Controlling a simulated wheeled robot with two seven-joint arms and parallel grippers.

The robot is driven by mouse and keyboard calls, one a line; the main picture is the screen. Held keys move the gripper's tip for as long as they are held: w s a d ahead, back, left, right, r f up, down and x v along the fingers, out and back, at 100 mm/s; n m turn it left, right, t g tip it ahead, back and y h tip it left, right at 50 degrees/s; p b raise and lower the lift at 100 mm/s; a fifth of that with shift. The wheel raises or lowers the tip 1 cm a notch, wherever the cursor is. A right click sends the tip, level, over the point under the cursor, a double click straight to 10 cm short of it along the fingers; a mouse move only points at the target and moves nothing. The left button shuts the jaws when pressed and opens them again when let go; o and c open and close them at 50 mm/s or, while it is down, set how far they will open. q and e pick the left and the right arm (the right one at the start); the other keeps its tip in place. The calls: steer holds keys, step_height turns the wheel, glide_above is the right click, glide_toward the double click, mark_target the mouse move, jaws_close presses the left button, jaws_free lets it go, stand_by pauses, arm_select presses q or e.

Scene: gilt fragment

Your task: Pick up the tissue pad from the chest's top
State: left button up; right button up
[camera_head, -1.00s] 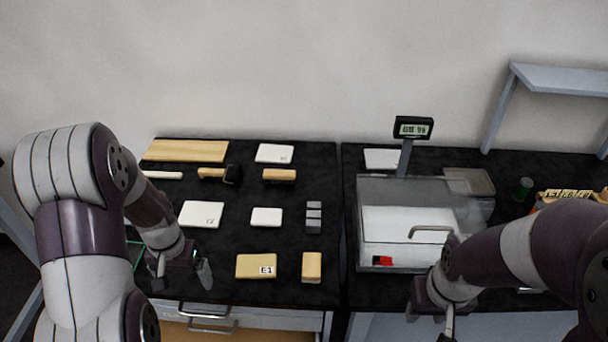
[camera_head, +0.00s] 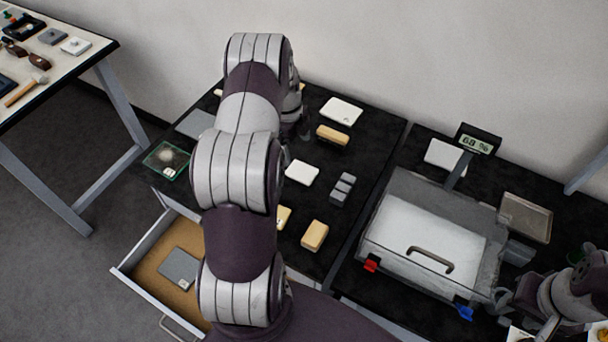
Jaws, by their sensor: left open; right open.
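The chest (camera_head: 330,195) has a black top holding several pale pads and blocks. A white pad (camera_head: 341,111) lies toward its back and a smaller white pad (camera_head: 302,172) near its middle. I cannot tell surely which is the tissue pad. My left arm reaches across the chest's top and hides much of its left part. My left gripper (camera_head: 302,124) is open, partly hidden behind its arm, close to the left of the back white pad. My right gripper (camera_head: 528,318) is open at the lower right, in front of the clear case, away from the chest.
Tan blocks (camera_head: 315,236) and grey blocks (camera_head: 342,190) lie on the chest's top. A drawer (camera_head: 150,250) stands open at the front left with a grey plate (camera_head: 180,268) inside. A clear lidded case (camera_head: 420,237) and display (camera_head: 478,140) stand right. A side table (camera_head: 50,68) is left.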

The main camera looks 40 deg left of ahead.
mark_target(302, 171)
arm_select(q)
steer(key=f+b, duration=0.1)
steer(key=f, duration=0.2)
steer(key=d+f+b, duration=0.1)
steer(key=f+b, duration=0.1)
steer(key=f, duration=0.1)
steer(key=f+b, duration=0.1)
steer(key=f, duration=0.2)
steer(key=shift+w+d+f, duration=0.1)
steer(key=shift+d, duration=0.25)
steer(key=shift+w, duration=0.15)
steer(key=c, duration=1.1)
